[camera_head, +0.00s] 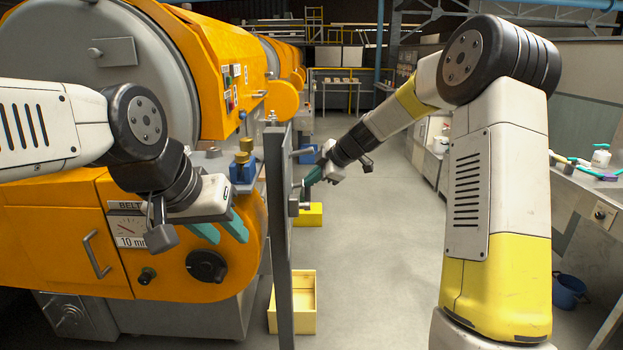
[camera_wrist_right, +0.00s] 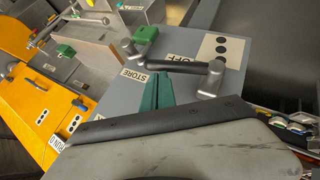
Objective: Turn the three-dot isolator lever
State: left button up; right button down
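In the right wrist view, a grey panel carries a label with three black dots (camera_wrist_right: 220,47). Beside it is a lever with a dark bar (camera_wrist_right: 183,66) between rounded metal ends; one end lies next to the dots. "OFF" and "STORE" labels sit near it. My right gripper's teal fingers (camera_wrist_right: 157,92) lie close together, with tips just short of or at the bar; contact cannot be told. In the head view my right gripper (camera_head: 312,178) is beside the upright grey panel (camera_head: 280,200), seen nearly edge-on. My left gripper (camera_head: 220,228) is open and empty before the orange machine.
The orange machine (camera_head: 60,240) with a black knob (camera_head: 206,266) fills the left. Yellow boxes (camera_head: 306,317) stand on the floor by the panel. A green knob (camera_wrist_right: 145,34) shows near the lever. The aisle floor (camera_head: 375,260) is clear; a bench (camera_head: 590,190) stands at right.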

jog(key=shift+w+f+g, duration=0.55)
jog(key=shift+f+g, duration=0.05)
jog(key=shift+f, duration=0.25)
jog(key=s+d+r+m+h, duration=0.2)
jog(key=s+d+r+m, duration=0.3)
jog(key=s+r, duration=0.5)
jog(key=s+d+m+h, duration=0.1)
jog(key=s+d+m, duration=0.2)
jog(key=s, duration=0.6)
jog(key=s+d+m+t+h, duration=0.1)
jog(key=s+d+m, duration=0.2)
jog(key=s+m, duration=0.3)
jog(key=s+d+m+h, duration=0.1)
jog(key=s+d+m, duration=0.2)
jog(key=s, duration=1)
jog(key=shift+s+d+f+m+t, duration=0.3)
jog(key=shift+s+f+m, duration=0.05)
jog(key=shift+m, duration=0.85)
